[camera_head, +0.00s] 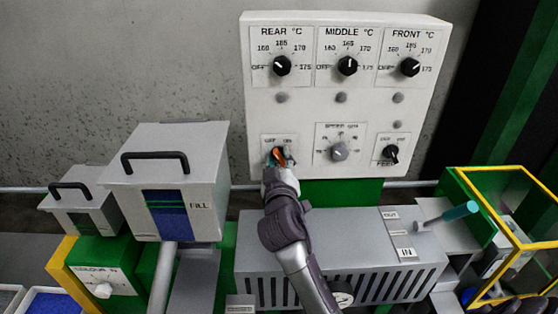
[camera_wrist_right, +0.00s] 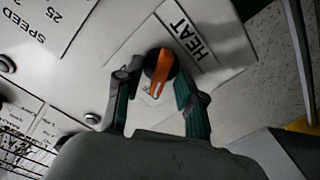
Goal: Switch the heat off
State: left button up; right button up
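The heat switch (camera_head: 279,155) is an orange knob on a black round base at the lower left of the white control panel (camera_head: 300,115). In the right wrist view the orange knob (camera_wrist_right: 159,76) shows clearly, beside the HEAT label (camera_wrist_right: 188,38). My right gripper (camera_head: 275,168) is up at the switch and partly covers it in the head view. In the wrist view its two fingers (camera_wrist_right: 157,84) are apart, one on each side of the knob. Small gaps seem to show, but contact at the tips is hard to tell. My left gripper is not in view.
Three temperature knobs, REAR (camera_head: 281,66), MIDDLE (camera_head: 347,66) and FRONT (camera_head: 409,67), sit along the panel's top. A grey speed knob (camera_head: 339,152) and a black knob (camera_head: 391,154) are to the right. A slotted grey box (camera_head: 330,240) stands below. A FILL hopper (camera_head: 200,165) stands left.

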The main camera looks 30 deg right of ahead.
jog(key=shift+s+a+f, duration=0.1)
jog(key=shift+s, duration=0.1)
jog(key=v, duration=0.7)
jog(key=shift+s+a, duration=0.1)
dwell(0.3)
